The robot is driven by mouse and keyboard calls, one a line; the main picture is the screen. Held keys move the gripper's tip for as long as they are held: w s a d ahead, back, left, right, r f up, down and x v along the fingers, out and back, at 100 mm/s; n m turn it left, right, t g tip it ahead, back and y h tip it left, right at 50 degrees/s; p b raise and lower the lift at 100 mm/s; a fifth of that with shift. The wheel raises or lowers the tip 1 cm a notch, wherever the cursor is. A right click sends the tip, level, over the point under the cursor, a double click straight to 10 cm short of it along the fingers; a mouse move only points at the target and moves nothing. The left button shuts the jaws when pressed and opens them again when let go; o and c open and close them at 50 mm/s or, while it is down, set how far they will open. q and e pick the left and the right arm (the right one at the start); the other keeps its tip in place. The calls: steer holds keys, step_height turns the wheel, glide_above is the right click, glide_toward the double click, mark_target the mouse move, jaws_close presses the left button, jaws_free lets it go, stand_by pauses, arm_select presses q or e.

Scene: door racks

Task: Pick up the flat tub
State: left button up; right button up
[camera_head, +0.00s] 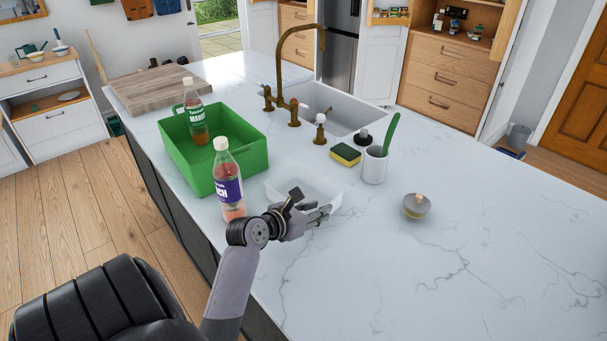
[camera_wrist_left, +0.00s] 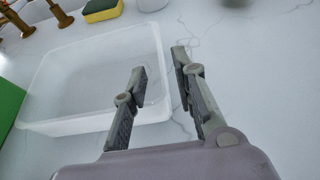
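The flat tub (camera_head: 318,185) is a shallow, translucent white container on the marble countertop, in front of the sink. It also shows large in the left wrist view (camera_wrist_left: 65,124), empty. My left gripper (camera_head: 318,212) is at the tub's near right side. In the left wrist view my left gripper (camera_wrist_left: 160,65) is open, one finger over the tub's inside and the other outside it. The tub's right wall shows between the fingers. I cannot tell whether a finger touches it. My arm hides part of the tub's near side in the head view. My right gripper is not in view.
A green bin (camera_head: 243,152) holding a green-labelled bottle (camera_head: 194,115) stands left of the tub. A purple-labelled bottle (camera_head: 228,185) stands close to the tub's left. The counter's right is clear.

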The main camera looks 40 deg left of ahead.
arm_select(q)
steer(key=x, duration=0.6)
steer(key=shift+w+f+p, duration=0.25)
steer(key=shift+w+p, duration=0.05)
steer(key=shift+p, duration=0.1)
steer(key=shift+c, duration=0.5)
jaws_close()
